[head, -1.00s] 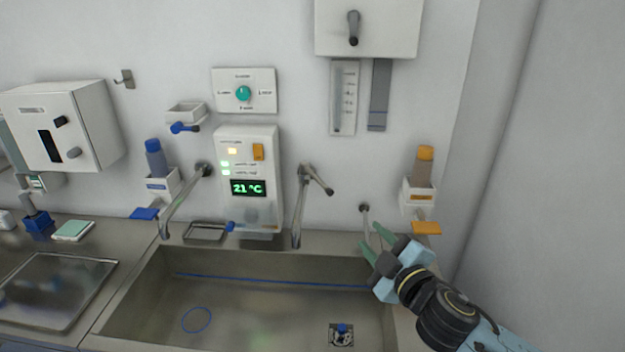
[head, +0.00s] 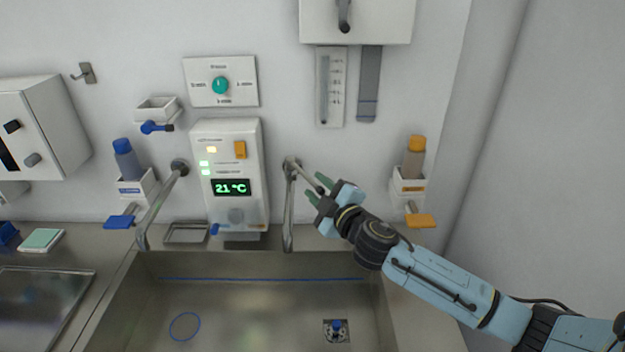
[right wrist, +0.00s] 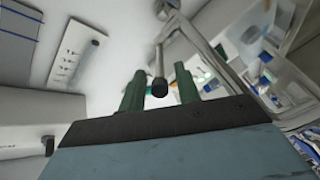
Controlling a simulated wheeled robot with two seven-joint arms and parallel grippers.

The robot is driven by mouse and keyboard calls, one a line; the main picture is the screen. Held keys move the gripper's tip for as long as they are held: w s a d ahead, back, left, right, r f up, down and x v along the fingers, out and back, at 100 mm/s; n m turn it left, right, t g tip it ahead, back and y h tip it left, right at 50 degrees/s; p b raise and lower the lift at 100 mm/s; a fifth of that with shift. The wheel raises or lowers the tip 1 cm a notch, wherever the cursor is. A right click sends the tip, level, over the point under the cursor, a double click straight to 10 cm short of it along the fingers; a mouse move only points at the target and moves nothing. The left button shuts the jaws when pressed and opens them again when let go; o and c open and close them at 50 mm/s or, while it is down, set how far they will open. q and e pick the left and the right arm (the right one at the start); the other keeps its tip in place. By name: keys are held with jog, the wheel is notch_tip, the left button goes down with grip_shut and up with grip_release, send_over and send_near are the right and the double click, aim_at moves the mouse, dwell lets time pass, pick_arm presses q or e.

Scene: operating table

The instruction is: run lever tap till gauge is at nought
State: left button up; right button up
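The lever tap (head: 288,215) is a grey wall tap with a long spout hanging down over the sink. Its lever (head: 306,175) slants down to the right and ends in a dark tip. My right gripper (head: 316,187) is open at that tip. In the right wrist view the dark lever tip (right wrist: 159,86) shows between the two green fingers, with visible space on each side. The gauge (head: 330,87) is a vertical scale on the wall above the tap; its reading is too small to tell. My left gripper is out of view.
A wide steel sink (head: 262,264) lies below, with a blue-topped drain (head: 337,331). A white control box (head: 230,175) reads 21 °C. Another spout (head: 160,208) is to its left. An orange-capped bottle dispenser (head: 408,183) hangs just right of my right gripper.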

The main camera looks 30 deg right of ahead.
aim_at(305, 177)
jog(key=shift+w, duration=1.05)
jog(key=shift+w+a, duration=0.1)
jog(key=shift+w, duration=0.25)
jog(key=c, duration=0.7)
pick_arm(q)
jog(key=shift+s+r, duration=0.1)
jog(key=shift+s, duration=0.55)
pick_arm(e)
grip_shut()
